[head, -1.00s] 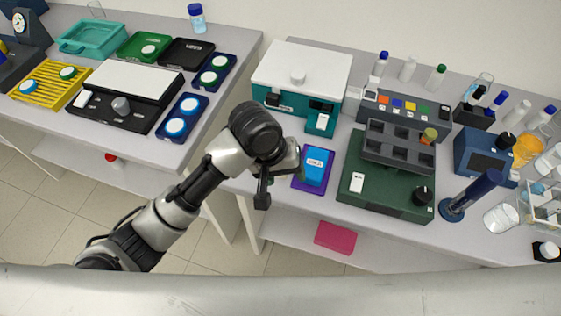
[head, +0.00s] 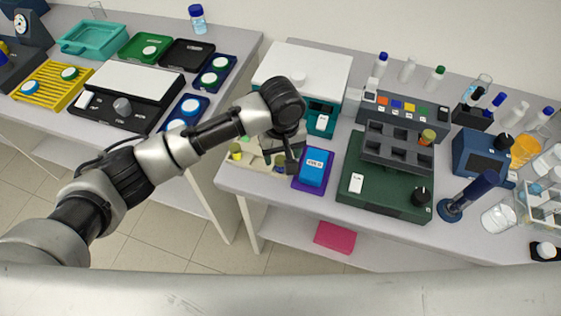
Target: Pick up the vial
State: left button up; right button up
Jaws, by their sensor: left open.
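More small vial-like items with yellow-green caps (head: 236,152) show in a pale holder (head: 254,160) at the left end of the right bench. My left gripper (head: 290,164) is open over the right side of this holder, just left of the blue box. The gripper and wrist hide part of the holder and whatever is between the fingers. My right gripper is out of view.
A blue box on a purple tray (head: 298,183) lies close to the gripper's right. A teal-and-white instrument (head: 300,70) stands behind it. A blue upright tube (head: 470,194) and glassware stand at the right. A pink box (head: 335,237) lies on the lower shelf.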

aim_at(280, 159)
pick_arm(q)
jog(key=shift+w+a+f+p, duration=0.1)
jog(key=shift+f+p, duration=0.15)
jog(key=shift+f, duration=0.9)
jog(key=shift+w+a+f+p, duration=0.1)
jog(key=shift+f+p, duration=0.15)
jog(key=shift+f, duration=0.9)
jog(key=c, duration=0.9)
